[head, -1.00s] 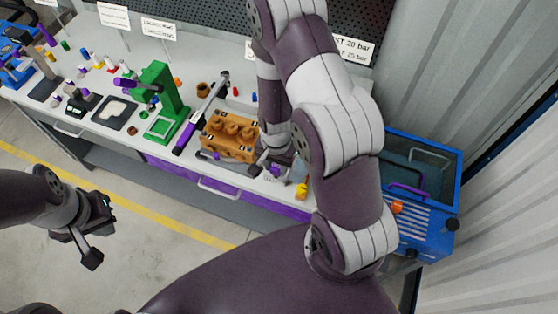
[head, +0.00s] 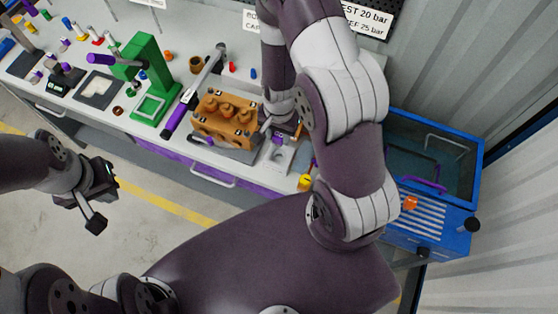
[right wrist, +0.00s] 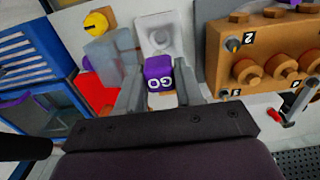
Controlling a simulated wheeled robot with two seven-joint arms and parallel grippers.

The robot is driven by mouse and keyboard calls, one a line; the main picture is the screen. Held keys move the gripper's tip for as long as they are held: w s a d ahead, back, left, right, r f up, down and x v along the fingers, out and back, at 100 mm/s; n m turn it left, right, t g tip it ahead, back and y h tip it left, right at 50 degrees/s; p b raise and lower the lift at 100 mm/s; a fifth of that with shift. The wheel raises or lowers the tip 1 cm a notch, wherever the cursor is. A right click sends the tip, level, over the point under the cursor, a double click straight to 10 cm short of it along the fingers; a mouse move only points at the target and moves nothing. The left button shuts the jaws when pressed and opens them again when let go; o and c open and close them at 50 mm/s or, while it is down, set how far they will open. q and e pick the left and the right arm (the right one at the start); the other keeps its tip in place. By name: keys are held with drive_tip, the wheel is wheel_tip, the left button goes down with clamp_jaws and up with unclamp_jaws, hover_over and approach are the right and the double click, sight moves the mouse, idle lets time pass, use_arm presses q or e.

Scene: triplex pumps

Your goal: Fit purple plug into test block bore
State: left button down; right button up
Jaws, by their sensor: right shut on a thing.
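The purple plug (right wrist: 159,72), marked GO on its end, sits between the two grey fingers of my right gripper (right wrist: 160,90) in the right wrist view. The gripper is shut on it. Just beyond the plug is a light grey block (right wrist: 157,22) with a round recess (right wrist: 158,40); I cannot tell if it touches the plug. In the head view my right gripper (head: 277,130) is above this pale block (head: 280,156), right of the orange-brown pump block (head: 225,112), and partly hidden by my arm. My left gripper (head: 100,195) is open and empty over the floor.
The numbered orange-brown block stands close on the gripper's right in the wrist view. A grey box-like piece (right wrist: 108,50) and a yellow knob (right wrist: 96,23) are on its left. A blue cart (head: 435,225) stands right of the bench. A green press (head: 150,75) is further left.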

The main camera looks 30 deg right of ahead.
wheel_tip(320, 180, down, 9)
drive_tip(key=b, duration=0.5)
drive_tip(key=shift+w+d+f+b, duration=0.1)
drive_tip(key=shift+f+b, duration=0.05)
drive_tip(key=shift+b, duration=0.25)
drive_tip(key=shift+f, duration=0.35)
drive_tip(key=shift+w, duration=0.1)
drive_tip(key=o, duration=1)
drive_tip(key=shift+o, duration=0.2)
drive_tip(key=shift+r, duration=0.1)
